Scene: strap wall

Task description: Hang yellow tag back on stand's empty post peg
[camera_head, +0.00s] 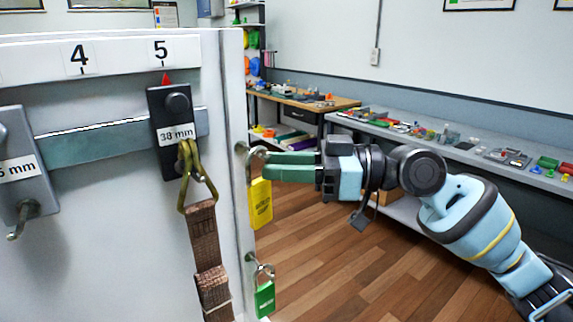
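The yellow tag (260,204) hangs upright beside the right side edge of the white stand (228,80), just below my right gripper's fingertips. A silver metal loop or peg (256,156) shows above the tag at the stand's side. I cannot tell which part belongs to the tag and which to the post, or whether the tag is on the peg. My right gripper (272,166) reaches in from the right with its green fingers close together at this metal, apparently shut on the tag's top. The exact contact is hidden. My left gripper is out of view.
A green padlock-like tag (265,298) hangs lower on the stand's side. A brown strap (206,250) hangs by a brass hook from the black 38 mm block (172,130). A bench (470,160) with small parts stands behind my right arm.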

